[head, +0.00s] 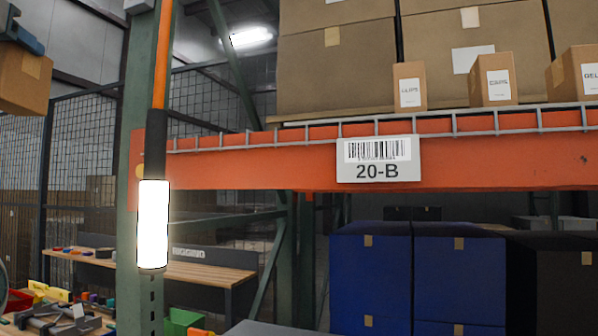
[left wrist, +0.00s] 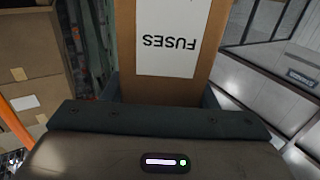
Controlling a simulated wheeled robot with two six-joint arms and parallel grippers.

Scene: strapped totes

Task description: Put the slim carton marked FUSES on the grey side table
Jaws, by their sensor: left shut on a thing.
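The slim brown carton marked FUSES (left wrist: 176,88) is between the jaws of my left gripper (left wrist: 162,92) in the left wrist view, its white label upside down there. My left gripper is shut on it. In the head view the dark edge of my left gripper (head: 20,36) shows at the top left, with the brown carton (head: 24,82) below it, cut off by the frame edge. A flat grey surface (head: 272,329) shows at the bottom edge; I cannot tell if it is the grey side table. My right gripper is not in view.
An orange shelf beam (head: 270,160) labelled 20-B bears small cartons (head: 409,88) and large boxes (head: 335,70). A green upright (head: 133,215) with a lit lamp (head: 153,222) stands left. Blue totes (head: 370,275) sit below. A wooden bench (head: 195,272) stands behind.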

